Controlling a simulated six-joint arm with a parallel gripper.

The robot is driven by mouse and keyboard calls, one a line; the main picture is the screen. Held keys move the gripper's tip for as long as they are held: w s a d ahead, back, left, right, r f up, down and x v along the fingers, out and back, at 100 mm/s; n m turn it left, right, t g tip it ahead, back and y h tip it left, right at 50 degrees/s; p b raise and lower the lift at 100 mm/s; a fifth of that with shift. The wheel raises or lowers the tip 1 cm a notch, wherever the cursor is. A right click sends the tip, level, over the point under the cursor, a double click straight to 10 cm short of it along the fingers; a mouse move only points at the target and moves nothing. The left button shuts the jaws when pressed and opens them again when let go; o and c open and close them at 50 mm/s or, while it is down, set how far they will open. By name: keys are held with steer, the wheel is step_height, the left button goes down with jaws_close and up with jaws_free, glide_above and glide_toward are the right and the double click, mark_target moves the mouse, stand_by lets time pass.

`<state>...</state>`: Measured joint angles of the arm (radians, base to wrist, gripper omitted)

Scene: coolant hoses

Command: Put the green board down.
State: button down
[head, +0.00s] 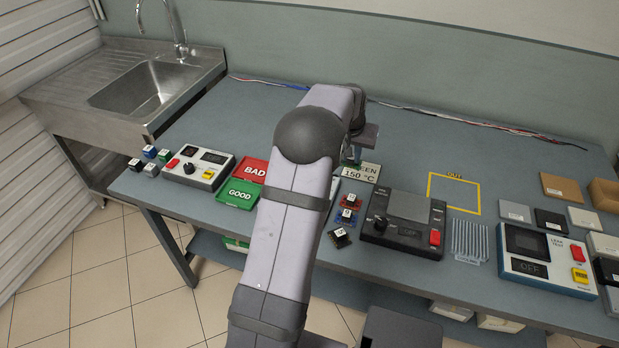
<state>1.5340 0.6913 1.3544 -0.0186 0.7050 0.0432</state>
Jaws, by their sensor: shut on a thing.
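My gripper (354,157) is above the bench, partly hidden behind my own arm. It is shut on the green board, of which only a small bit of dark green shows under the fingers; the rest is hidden. The gripper is just over a white card (361,173) that reads "150 °C", with the start of its upper line covered. A red board (351,202), a blue board (346,217) and a dark board (340,238) lie in front of it, right of my arm.
A dark hot plate (408,218) reading OFF stands to the right, with a grey heat sink (469,241) and a tester (540,262). A yellow outlined square (454,193) is empty. Red BAD (252,171) and green GOOD (239,194) trays lie left of my arm.

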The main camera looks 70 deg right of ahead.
steer(key=w+r+n+p, duration=0.15)
steer(key=w+r, duration=0.25)
steer(key=w, duration=0.5)
steer(key=w+a+m, duration=0.1)
steer(key=w+a, duration=0.6)
steer(key=a, duration=0.1)
steer(key=shift+w+f+p, duration=0.15)
steer(key=shift+f+p, duration=0.3)
steer(key=shift+a+m, duration=0.1)
steer(key=shift+m, duration=0.15)
steer(key=shift+f, duration=0.1)
steer(key=shift+f+p, duration=1.15)
steer(key=shift+f, duration=3.75)
steer(key=shift+f+b, duration=0.3)
steer(key=shift+b, duration=0.05)
